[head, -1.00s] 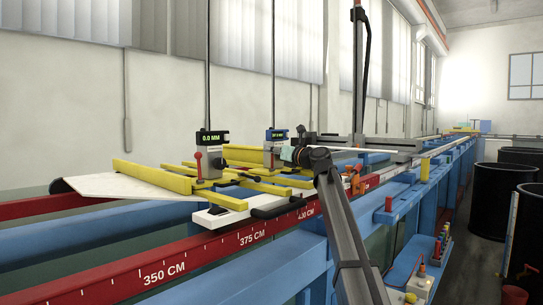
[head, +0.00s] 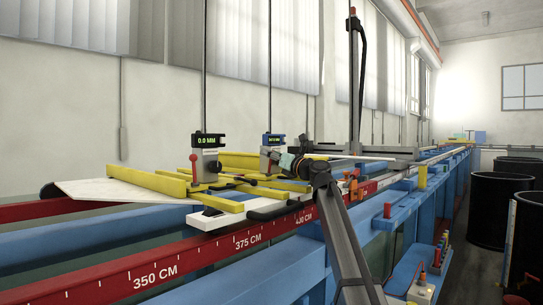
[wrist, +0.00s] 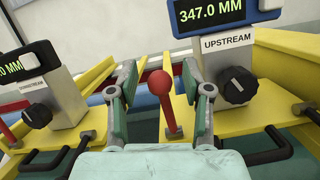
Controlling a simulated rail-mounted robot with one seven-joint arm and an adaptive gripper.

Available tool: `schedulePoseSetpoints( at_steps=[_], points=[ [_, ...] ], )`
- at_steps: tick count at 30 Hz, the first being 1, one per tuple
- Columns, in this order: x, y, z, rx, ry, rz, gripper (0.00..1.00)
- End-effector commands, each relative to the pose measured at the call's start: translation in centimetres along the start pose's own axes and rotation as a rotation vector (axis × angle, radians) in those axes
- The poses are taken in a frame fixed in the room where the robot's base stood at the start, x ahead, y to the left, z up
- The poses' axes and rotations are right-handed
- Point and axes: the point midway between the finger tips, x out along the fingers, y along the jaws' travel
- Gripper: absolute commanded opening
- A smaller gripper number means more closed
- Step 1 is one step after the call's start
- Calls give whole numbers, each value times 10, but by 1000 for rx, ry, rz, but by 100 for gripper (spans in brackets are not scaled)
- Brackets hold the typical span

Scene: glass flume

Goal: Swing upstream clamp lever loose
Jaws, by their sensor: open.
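The upstream clamp lever (wrist: 168,110), a red rod with a red ball on top, stands upright between the fingers of my gripper (wrist: 163,100) in the wrist view. The fingers are open, one on each side, with visible gaps to the ball. Just right is the grey gauge block marked UPSTREAM (wrist: 231,65), with a black knob and a display reading 347.0 MM. In the head view, my gripper (head: 286,161) is beside the upstream gauge (head: 272,145) and hides its lever.
The DOWNSTREAM gauge (wrist: 40,95) with its own red lever (wrist: 9,132) is at left. Yellow carriage bars (wrist: 110,75) and black handles (wrist: 268,145) lie close around. A red rail with centimetre marks (head: 195,253) runs along the flume.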

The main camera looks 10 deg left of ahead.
Motion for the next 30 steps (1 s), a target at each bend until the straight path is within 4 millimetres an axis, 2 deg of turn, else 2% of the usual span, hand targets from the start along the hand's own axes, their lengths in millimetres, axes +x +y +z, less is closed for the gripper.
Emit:
schedulePoseSetpoints(
  at_steps=[5,8,21,25,30],
  points=[
    [-7,0,0,0,0,-1,49],
    [-18,1,-1,0,0,-1,49],
    [-98,2,-1,-1,0,-1,49],
    [-112,1,0,0,-1,-1,49],
    [-120,0,0,0,0,1,49]
  ],
)
